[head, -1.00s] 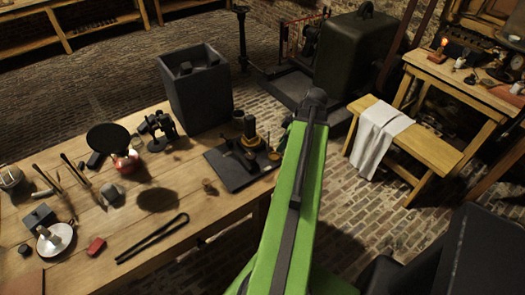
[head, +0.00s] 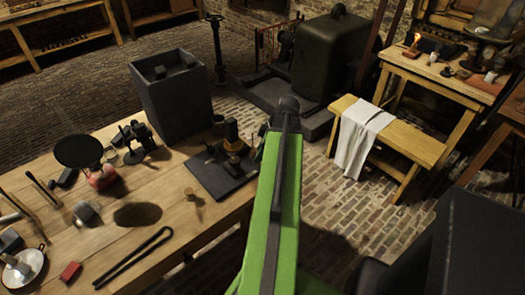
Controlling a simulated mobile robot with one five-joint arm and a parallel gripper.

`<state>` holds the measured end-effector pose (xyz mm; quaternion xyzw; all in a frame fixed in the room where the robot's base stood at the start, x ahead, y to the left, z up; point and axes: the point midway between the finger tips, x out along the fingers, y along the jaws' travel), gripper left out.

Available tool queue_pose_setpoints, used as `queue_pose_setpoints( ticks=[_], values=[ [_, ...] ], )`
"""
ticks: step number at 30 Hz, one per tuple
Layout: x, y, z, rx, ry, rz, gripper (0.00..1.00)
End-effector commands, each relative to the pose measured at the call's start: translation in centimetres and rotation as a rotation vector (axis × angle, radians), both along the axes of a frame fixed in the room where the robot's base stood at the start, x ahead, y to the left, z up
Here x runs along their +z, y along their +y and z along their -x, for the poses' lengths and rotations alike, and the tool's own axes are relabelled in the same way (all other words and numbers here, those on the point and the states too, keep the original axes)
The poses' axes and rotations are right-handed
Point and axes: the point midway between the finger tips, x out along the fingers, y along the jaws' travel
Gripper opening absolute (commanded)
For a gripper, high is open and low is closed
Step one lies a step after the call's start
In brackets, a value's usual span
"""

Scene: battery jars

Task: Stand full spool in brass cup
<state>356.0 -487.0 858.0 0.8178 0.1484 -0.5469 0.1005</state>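My green arm (head: 270,220) rises through the middle of the head view, and its dark upper end stands beside the bench's right end. My gripper is not in view. On the wooden bench, a dark board (head: 207,178) carries a brass-coloured piece (head: 234,145) beside a taller dark cylinder (head: 231,130). I cannot tell for sure whether the brass piece is the cup. A small brown piece (head: 192,196) is on the bench left of the board, close to its near edge. It may be a spool, but it is too small to tell whether it is full.
A tall dark box (head: 178,105) stands at the bench's back. A red-based scale (head: 102,178), black tongs (head: 132,260) and a red block (head: 69,271) are to the left. A low bench with a white cloth (head: 360,135) is at right. Brick floor (head: 330,220) lies between.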

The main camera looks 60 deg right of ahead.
Motion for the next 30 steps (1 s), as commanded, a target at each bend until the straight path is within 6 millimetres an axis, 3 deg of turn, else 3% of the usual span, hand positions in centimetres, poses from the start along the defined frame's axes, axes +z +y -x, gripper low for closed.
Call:
queue_pose_setpoints(
  ticks=[8, 13, 24, 30],
  values=[
    [0.1, -0.1, 0.0, 0.0, -0.001, 0.001, 0.51],
    [1.4, -0.2, 0.3, -0.002, -0.001, 0.001, 0.51],
    [8.9, -1.2, 3.0, -0.004, -0.002, 0.001, 0.51],
    [11.3, -1.6, 4.2, -0.003, -0.002, 0.002, 0.51]
  ],
)
